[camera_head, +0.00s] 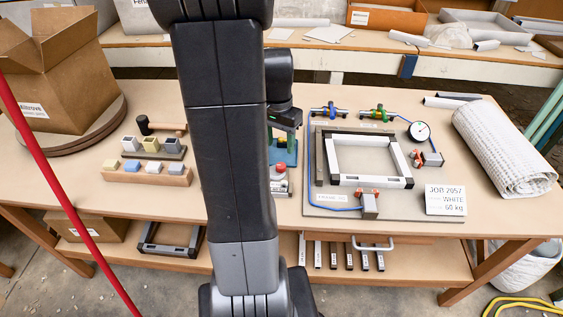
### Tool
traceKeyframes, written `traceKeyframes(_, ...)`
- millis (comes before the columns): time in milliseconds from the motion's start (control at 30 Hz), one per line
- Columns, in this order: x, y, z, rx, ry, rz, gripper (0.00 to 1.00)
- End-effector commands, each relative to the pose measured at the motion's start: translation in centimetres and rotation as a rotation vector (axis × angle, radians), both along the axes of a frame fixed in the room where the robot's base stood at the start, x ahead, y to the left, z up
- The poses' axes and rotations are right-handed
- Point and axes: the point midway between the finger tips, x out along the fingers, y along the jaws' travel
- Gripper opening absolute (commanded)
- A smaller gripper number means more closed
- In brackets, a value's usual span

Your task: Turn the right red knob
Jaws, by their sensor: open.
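Two small clamps with red-orange knobs sit by a white and black square frame (372,182) on a grey board. The right red knob (416,158) is on the clamp at the frame's right side, below a round dial gauge (419,131). The other red knob (367,192) is on the clamp at the frame's front edge. My gripper (287,119) is open, left of the board and well apart from both knobs. It is small here and partly hidden behind my arm, in front of or over a teal press stand.
A teal stand (288,153) with a red button (280,168) stands left of the board. A sign (445,199) and a white roll (505,150) are at right. Blocks (147,172) are at left.

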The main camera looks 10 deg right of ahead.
Motion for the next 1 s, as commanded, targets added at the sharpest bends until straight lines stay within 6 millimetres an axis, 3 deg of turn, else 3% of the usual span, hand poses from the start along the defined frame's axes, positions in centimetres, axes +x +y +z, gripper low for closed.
traceKeyframes(100, -0.2, -0.1, -2.8, 0.001, 0.006, 0.000, 0.49)
traceKeyframes(333, -0.2, -0.2, -6.6, 0.001, 0.004, 0.001, 0.49)
traceKeyframes(533, -0.2, -0.2, -7.9, 0.000, 0.000, 0.001, 0.49)
traceKeyframes(800, -0.2, -0.2, -8.1, 0.000, 0.000, 0.001, 0.49)
traceKeyframes(833, -0.2, -0.2, -8.1, 0.000, 0.000, 0.001, 0.47)
traceKeyframes(1000, -0.2, -0.2, -8.1, 0.000, 0.000, 0.001, 0.13)
